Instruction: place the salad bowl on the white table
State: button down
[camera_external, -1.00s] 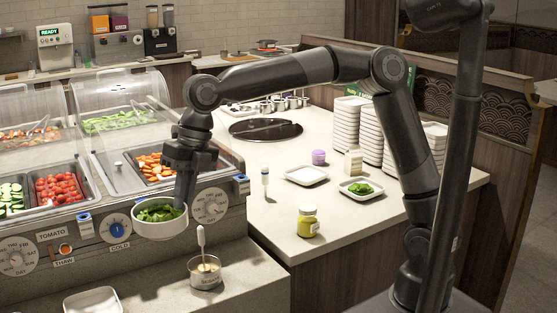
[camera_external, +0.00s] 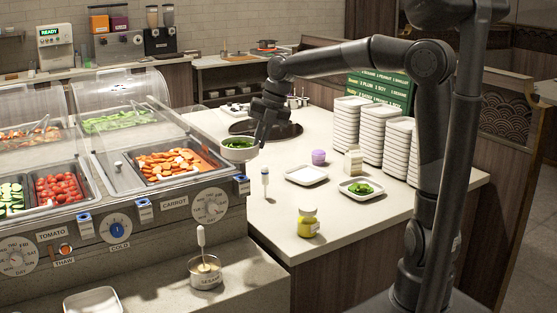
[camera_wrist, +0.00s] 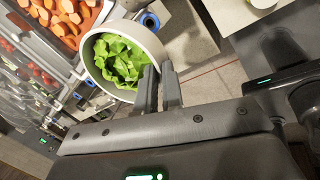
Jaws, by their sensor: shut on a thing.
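The salad bowl (camera_external: 239,154) is white and round, with green leaves in it. My gripper (camera_external: 262,140) is shut on its rim and holds it up in the air, near the right end of the salad counter and the left edge of the white table (camera_external: 300,218). In the wrist view the bowl (camera_wrist: 150,40) hangs off the tips of my gripper's fingers (camera_wrist: 160,75), one finger inside the rim and one outside, and the leaves (camera_wrist: 120,62) are inside it. The bowl looks close to level in the external view.
On the white table stand a yellow-green jar (camera_external: 308,222), a small bottle (camera_external: 265,182), an empty square dish (camera_external: 306,175), a dish of greens (camera_external: 360,188), a purple pot (camera_external: 318,157), a carton (camera_external: 353,161) and stacked white dishes (camera_external: 372,136). The table's front left area is clear.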

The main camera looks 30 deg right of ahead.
jog(key=w+d+m+t, duration=0.1)
jog(key=d+m, duration=0.3)
jog(key=d, duration=1.5)
jog(key=s+d+r+m+h, duration=0.1)
jog(key=s+d+m, duration=0.25)
jog(key=d, duration=0.65)
jog(key=s+d+r+m+h, duration=0.15)
jog(key=s+d, duration=0.25)
jog(key=d, duration=0.6)
jog(key=s+x, duration=0.2)
jog(key=x, duration=0.7)
jog(key=s+f+x, duration=0.1)
jog(key=s+x, duration=0.1)
jog(key=x, duration=0.7)
jog(key=shift+t+y, duration=0.25)
jog(key=shift+t, duration=0.15)
jog(key=w+a+f, duration=0.2)
jog(key=a+f, duration=0.1)
jog(key=w+a+f, duration=0.2)
jog(key=w+f, duration=0.1)
jog(key=f, duration=0.1)
jog(key=w+a+f, duration=0.3)
jog(key=f, duration=0.1)
jog(key=shift+w+a, duration=0.1)
jog(key=shift+a, duration=0.25)
